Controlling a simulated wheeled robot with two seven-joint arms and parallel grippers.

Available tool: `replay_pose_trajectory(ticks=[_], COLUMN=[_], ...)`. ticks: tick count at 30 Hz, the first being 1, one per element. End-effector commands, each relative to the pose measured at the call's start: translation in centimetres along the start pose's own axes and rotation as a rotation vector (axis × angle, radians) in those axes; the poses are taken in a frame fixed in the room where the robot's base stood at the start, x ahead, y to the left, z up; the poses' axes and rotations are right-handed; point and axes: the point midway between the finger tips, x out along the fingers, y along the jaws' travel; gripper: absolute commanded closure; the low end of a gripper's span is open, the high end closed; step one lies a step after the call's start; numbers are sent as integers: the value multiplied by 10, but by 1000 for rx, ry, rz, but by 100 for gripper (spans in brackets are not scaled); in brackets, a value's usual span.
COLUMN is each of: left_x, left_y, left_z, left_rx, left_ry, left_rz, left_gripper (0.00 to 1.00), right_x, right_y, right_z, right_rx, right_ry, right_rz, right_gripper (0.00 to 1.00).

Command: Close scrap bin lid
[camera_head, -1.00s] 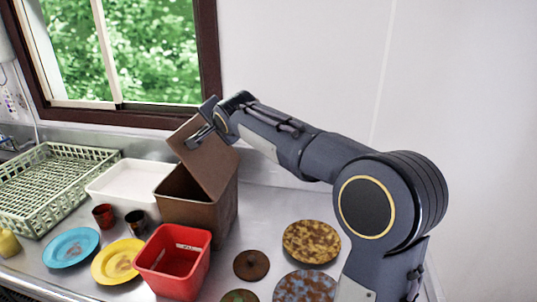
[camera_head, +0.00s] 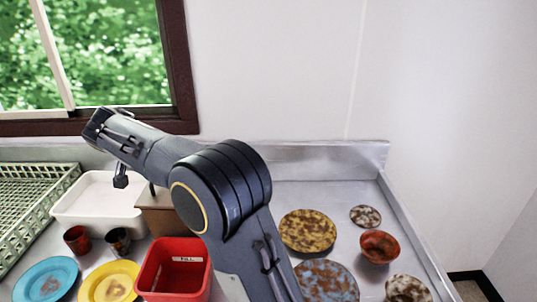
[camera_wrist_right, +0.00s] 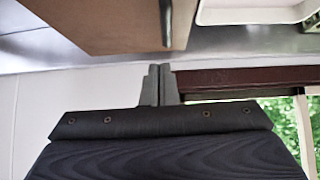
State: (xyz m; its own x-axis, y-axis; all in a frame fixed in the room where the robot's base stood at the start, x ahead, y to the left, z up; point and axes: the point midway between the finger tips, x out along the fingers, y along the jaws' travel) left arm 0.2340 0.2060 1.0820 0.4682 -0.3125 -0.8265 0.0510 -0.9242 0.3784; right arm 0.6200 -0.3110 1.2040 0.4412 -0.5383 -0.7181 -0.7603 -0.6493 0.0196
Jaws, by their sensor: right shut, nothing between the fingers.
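The brown scrap bin (camera_head: 158,222) stands behind the red container, its right part hidden by my right arm. Its lid (camera_head: 150,198) looks lowered over the opening, with a dark handle (camera_head: 152,188) upright on it; whether it is fully seated I cannot tell. In the right wrist view the lid's brown face (camera_wrist_right: 100,22) and dark handle (camera_wrist_right: 166,22) show at the top, apart from the fingers. My right gripper (camera_head: 120,181) is left of the bin above the white tray, shut and empty; its fingertips (camera_wrist_right: 160,68) touch in the wrist view. My left gripper is out of view.
A white tray (camera_head: 75,203) and green rack (camera_head: 22,200) stand left of the bin. A red container (camera_head: 152,270), cups (camera_head: 77,239), a blue plate (camera_head: 45,280) and a yellow plate (camera_head: 108,283) are in front. Stained dishes (camera_head: 308,231) lie to the right. A window (camera_head: 185,70) is behind.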

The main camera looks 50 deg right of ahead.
Motion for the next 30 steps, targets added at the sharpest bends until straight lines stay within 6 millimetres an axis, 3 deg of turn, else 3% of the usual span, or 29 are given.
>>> replay_pose_trajectory(ticks=[10, 30], left_x=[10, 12], left_y=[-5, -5], left_z=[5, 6], left_rx=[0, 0], left_ry=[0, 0], left_rz=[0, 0], left_gripper=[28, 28], right_x=[22, 28], right_y=[-8, -10], right_z=[21, 28], right_rx=[-52, -53], right_ry=[0, -6], right_rz=[54, 54], right_gripper=[100, 100])
